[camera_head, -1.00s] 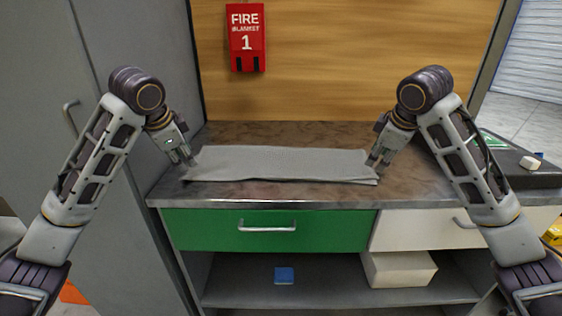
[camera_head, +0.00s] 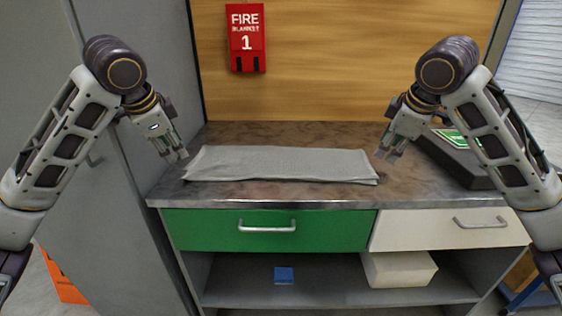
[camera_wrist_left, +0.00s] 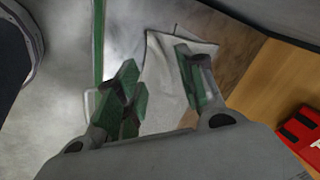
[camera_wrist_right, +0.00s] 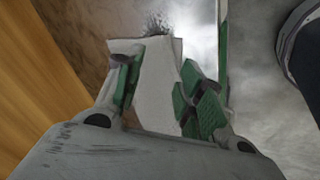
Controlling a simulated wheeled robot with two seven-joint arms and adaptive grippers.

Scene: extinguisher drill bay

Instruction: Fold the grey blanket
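The grey blanket (camera_head: 280,164) lies folded in a flat, long strip on the brown countertop, its right end slightly uneven. My left gripper (camera_head: 177,155) is just off the blanket's left end, raised a little, open and empty. My right gripper (camera_head: 389,155) is just off the right end, also open and empty. In the left wrist view the blanket (camera_wrist_left: 165,80) shows beyond and between the spread fingers (camera_wrist_left: 165,92). In the right wrist view the blanket (camera_wrist_right: 155,85) shows between the spread fingers (camera_wrist_right: 160,90).
A red fire blanket pouch (camera_head: 246,40) hangs on the wooden back panel. A dark case (camera_head: 455,158) with a green label stands at the right of the counter. Below are a green drawer (camera_head: 200,230), a white drawer (camera_head: 420,231) and a shelf with a white box (camera_head: 400,268).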

